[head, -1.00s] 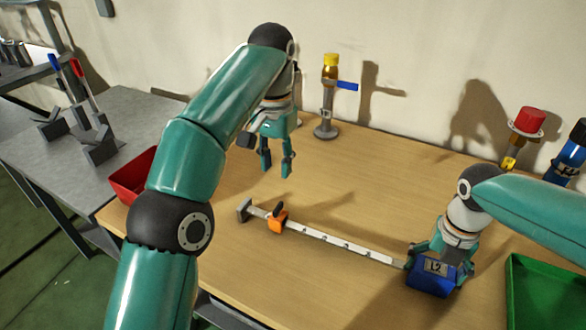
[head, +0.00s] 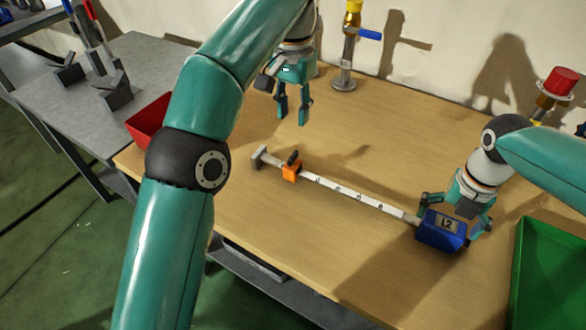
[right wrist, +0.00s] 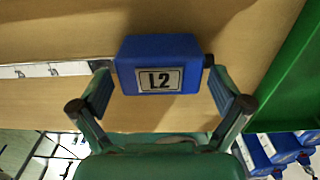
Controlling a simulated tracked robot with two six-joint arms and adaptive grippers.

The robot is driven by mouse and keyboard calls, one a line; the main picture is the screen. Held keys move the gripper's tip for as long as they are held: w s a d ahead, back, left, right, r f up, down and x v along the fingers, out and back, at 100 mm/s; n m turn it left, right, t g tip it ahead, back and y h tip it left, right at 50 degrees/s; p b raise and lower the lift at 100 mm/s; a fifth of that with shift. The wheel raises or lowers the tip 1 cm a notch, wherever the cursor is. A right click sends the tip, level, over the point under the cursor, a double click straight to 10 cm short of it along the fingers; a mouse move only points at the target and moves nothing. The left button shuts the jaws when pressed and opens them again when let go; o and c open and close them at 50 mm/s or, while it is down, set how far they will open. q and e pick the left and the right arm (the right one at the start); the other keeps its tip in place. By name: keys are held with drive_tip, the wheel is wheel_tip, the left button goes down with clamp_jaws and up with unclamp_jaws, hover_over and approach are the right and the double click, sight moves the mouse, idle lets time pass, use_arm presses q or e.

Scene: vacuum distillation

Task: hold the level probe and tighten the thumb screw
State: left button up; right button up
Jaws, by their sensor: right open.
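The level probe lies on the wooden table: a pale marked rod (head: 345,191) with a blue L2 block (head: 443,231) at its right end and a grey foot at its left. An orange slider (head: 291,172) with a dark thumb screw (head: 293,157) sits on the rod near the left end. My left gripper (head: 291,117) is open and empty, apart from the slider and behind it in the head view. My right gripper (head: 452,215) is open at the blue block. In the right wrist view, its fingers are either side of the block (right wrist: 160,52); contact is unclear.
A green tray (head: 521,262) stands right of the block. A red bin (head: 140,127) is at the table's left edge. A stand with a yellow top and blue lever (head: 346,50) and a red-capped item (head: 561,82) are at the back. The table's middle is mostly clear.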

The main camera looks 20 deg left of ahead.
wheel_tip(320, 180, up, 11)
idle(0.3)
drive_tip(key=shift+s+f, duration=0.1)
idle(0.4)
